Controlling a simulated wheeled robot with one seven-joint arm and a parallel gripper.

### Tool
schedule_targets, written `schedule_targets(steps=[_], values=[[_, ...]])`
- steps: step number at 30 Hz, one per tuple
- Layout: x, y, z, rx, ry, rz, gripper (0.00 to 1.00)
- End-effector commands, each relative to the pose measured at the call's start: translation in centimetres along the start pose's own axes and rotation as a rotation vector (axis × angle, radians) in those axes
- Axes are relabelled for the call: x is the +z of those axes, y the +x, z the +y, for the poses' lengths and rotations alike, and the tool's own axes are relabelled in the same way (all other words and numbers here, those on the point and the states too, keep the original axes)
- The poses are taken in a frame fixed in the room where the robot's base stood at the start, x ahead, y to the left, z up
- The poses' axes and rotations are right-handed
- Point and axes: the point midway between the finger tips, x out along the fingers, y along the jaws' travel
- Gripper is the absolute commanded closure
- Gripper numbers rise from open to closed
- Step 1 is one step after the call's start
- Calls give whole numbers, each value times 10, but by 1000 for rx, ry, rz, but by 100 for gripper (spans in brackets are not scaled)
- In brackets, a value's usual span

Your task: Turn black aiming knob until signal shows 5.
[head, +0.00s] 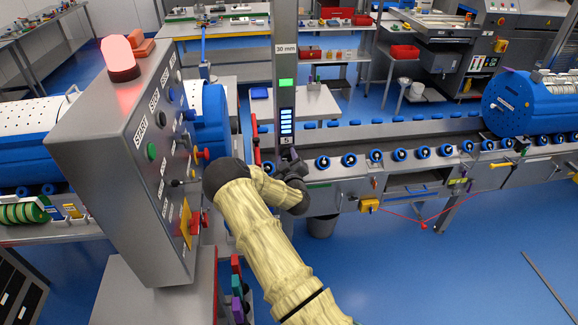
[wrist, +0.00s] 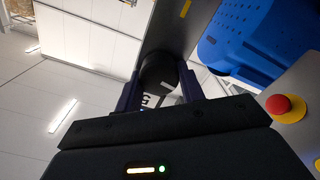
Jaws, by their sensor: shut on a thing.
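The signal display (head: 287,120) is on the grey upright post. It shows a column of lit blue bars with the digit 5 below them and a lit green lamp above. My gripper (head: 287,160) is at the foot of this post, just below the display. In the wrist view my gripper (wrist: 163,98) is shut on the black aiming knob (wrist: 158,72), one finger on each side. Part of a digit that looks like a 5 shows between the fingers. In the head view the knob is mostly hidden by my gripper.
A grey control panel (head: 125,150) with a lit red beacon (head: 119,58) stands close on the left of my arm. A conveyor with blue rollers (head: 400,154) runs right, with a blue drum (head: 530,103) on it. A red button (wrist: 278,104) shows right in the wrist view.

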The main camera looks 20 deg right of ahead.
Motion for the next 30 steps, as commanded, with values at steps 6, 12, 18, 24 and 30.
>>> schedule_targets(steps=[6,12,18,24,30], values=[[6,-2,-5,-3,-155,-7,84],[5,-2,-5,-5,-241,-8,84],[4,-2,-4,-6,-271,-9,84],[4,-2,-4,-6,-274,-10,84],[4,-2,-4,-6,-272,-10,48]])
